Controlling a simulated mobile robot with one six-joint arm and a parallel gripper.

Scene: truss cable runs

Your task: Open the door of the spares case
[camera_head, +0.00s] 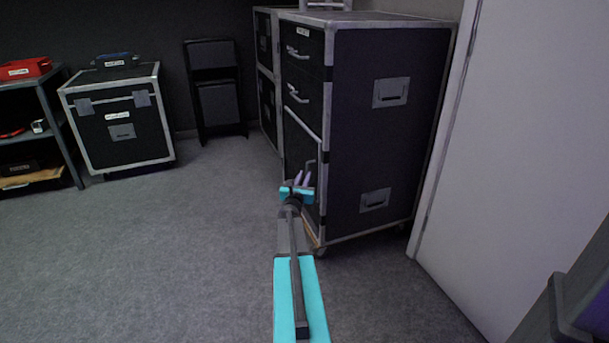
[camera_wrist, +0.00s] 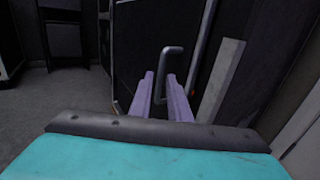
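The spares case appears to be the tall black case with grey metal edges (camera_head: 388,130), right of centre in the head view. Its door (camera_head: 299,148) is low on the front, below two drawers, and carries a grey upright bar handle (camera_head: 311,165). The handle (camera_wrist: 163,70) also shows in the wrist view. I cannot tell whether the door stands slightly ajar. My gripper (camera_head: 302,180) is at the door, by the handle. In the wrist view its two fingers (camera_wrist: 161,76) are apart, with the handle bar between them and gaps seeming to show beside it. The handle's lower end is partly hidden.
A pale wall or panel (camera_head: 495,150) stands close on the right. A smaller black case (camera_head: 120,130) and a shelf unit (camera_head: 57,128) are at the left, with a folded dark chair (camera_head: 215,90) against the back wall. The carpet left of my arm is clear.

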